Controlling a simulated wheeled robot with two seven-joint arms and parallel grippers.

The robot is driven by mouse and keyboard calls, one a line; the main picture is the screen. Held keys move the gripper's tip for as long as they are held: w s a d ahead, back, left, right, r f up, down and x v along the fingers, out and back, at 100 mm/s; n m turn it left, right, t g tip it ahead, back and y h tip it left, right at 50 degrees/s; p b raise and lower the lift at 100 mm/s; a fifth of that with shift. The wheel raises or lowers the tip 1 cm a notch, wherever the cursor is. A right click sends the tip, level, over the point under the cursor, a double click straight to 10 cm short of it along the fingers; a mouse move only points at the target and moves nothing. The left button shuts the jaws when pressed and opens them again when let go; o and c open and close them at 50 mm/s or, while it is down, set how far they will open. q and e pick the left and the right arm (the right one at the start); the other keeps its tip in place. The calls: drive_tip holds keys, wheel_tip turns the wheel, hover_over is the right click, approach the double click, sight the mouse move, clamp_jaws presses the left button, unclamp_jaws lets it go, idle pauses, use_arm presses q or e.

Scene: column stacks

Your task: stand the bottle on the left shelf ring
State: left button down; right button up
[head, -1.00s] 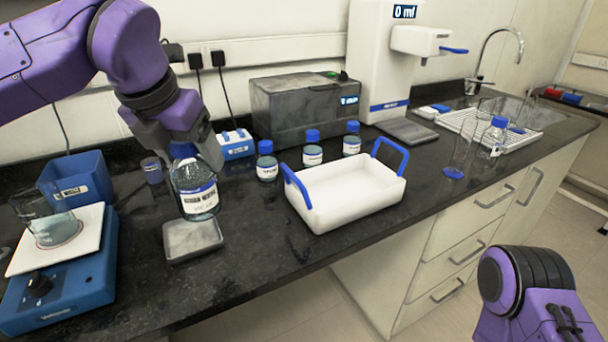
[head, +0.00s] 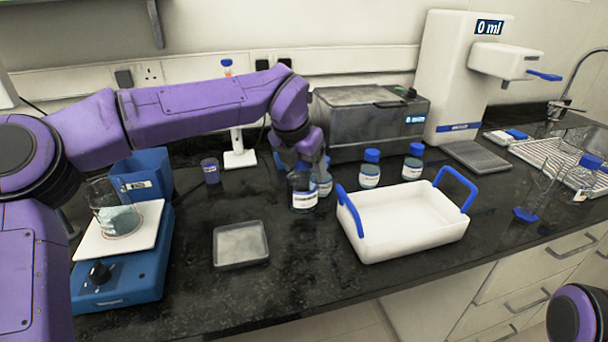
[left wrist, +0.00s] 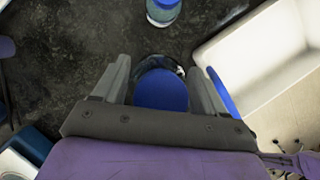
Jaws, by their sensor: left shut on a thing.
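The bottle (head: 304,196) is clear glass with a white and blue label and hangs upright in my left gripper (head: 305,166), over or on the counter; I cannot tell if its base touches. In the left wrist view its blue cap (left wrist: 160,91) lies between the two fingers of my left gripper (left wrist: 166,78), which is shut on it. A smaller blue-capped bottle (head: 324,180) is close behind it, partly hidden. I cannot make out a shelf ring in either view. My right gripper is out of view.
A white tray with blue handles (head: 405,247) stands just right of the bottle. Small bottles (head: 370,170) stand behind it. A grey dish (head: 240,264) and a blue stirrer (head: 135,275) with a beaker (head: 115,215) are to the left. The front counter between dish and tray is clear.

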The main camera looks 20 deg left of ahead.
sight(305, 178)
use_arm(q)
drive_tip(key=f, duration=0.3)
drive_tip(key=shift+w+f, duration=0.15)
drive_tip(key=shift+w, duration=0.05)
drive_tip(key=shift+s, duration=0.1)
drive_tip(key=shift+c, duration=0.3)
unclamp_jaws()
drive_tip(key=shift+f, duration=0.1)
